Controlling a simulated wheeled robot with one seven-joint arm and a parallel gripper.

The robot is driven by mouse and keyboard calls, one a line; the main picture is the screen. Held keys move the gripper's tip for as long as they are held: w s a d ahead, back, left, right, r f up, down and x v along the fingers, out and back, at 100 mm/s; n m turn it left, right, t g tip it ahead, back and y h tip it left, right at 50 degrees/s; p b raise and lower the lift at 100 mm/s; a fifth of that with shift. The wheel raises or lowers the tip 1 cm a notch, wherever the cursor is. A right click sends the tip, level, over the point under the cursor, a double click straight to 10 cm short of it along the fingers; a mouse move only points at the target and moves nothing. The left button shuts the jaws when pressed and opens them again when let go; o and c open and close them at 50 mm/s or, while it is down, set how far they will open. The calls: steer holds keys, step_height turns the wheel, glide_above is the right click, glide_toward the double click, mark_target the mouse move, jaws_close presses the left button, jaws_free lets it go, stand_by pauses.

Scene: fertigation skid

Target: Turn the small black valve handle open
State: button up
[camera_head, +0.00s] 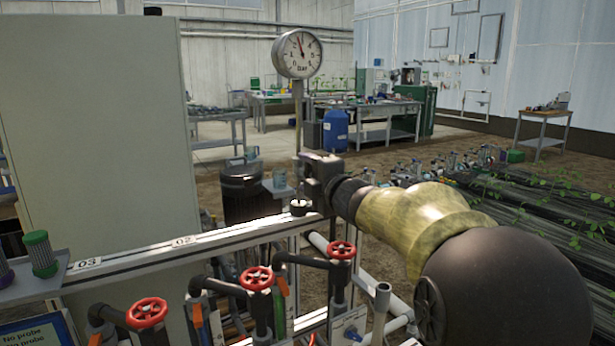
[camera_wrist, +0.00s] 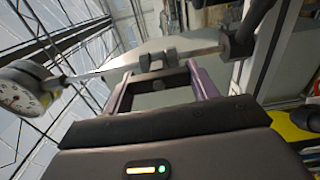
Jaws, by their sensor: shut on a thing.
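My gripper (camera_head: 318,165) is beside the thin upright stem of the round dial gauge (camera_head: 298,54), above the white rail. In the wrist view its two purplish fingers (camera_wrist: 160,74) are on either side of a small dark piece, which looks like the small black valve handle (camera_wrist: 158,73), and are shut on it. The gauge (camera_wrist: 22,92) and its stem (camera_wrist: 100,70) cross that view just beyond the fingers. A black fitting (camera_wrist: 237,47) is at the stem's other end. In the head view my gripper hides the handle, so its turn angle cannot be told.
Three red handwheels (camera_head: 257,279) stand on black pipes below the rail (camera_head: 185,247). A large grey cabinet (camera_head: 95,140) fills the left. A black drum (camera_head: 243,190) stands behind the rail. Pipes and plants lie at the right.

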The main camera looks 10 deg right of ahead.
steer(key=shift+f, duration=0.15)
steer(key=o, duration=1)
steer(key=shift+s, duration=0.15)
steer(key=p+v, duration=0.2)
steer(key=v, duration=1.5)
